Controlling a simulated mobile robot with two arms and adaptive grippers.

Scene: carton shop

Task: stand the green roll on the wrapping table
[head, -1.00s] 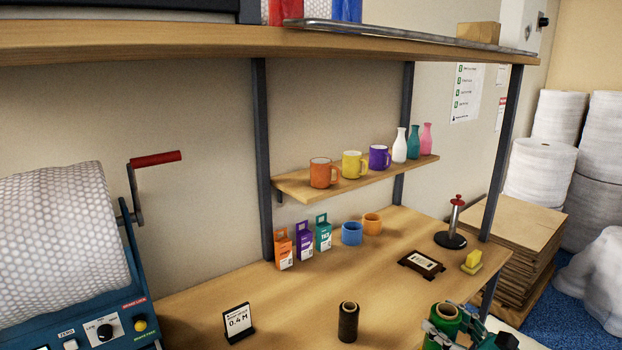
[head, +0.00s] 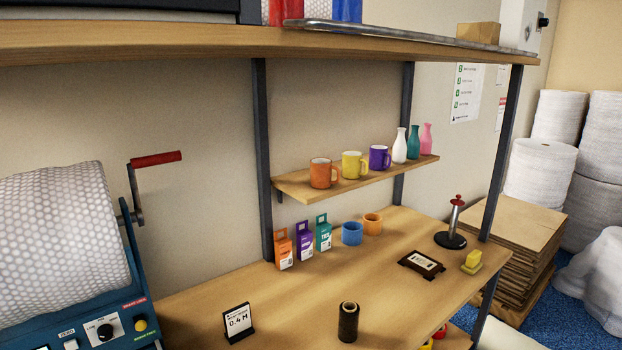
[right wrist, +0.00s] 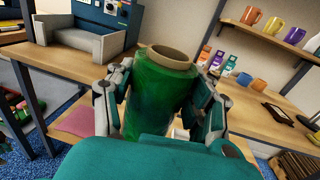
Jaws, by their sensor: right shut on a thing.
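The green roll (right wrist: 160,95) is upright between the fingers of my right gripper (right wrist: 162,100) in the right wrist view, its brown core open at the top. The gripper is shut on it. The wrapping table (head: 285,310) fills the lower part of the head view, and its top also shows beyond the roll in the right wrist view (right wrist: 75,75). Neither the right gripper nor the green roll is in the head view now. My left gripper is in neither view.
A black roll (head: 348,322) stands on the table near the front. A 0.4 M sign (head: 238,322), a dark framed plate (head: 421,264), a yellow block (head: 471,262) and a black-based post (head: 451,238) also stand there. A bubble-wrap dispenser (head: 85,290) is at left.

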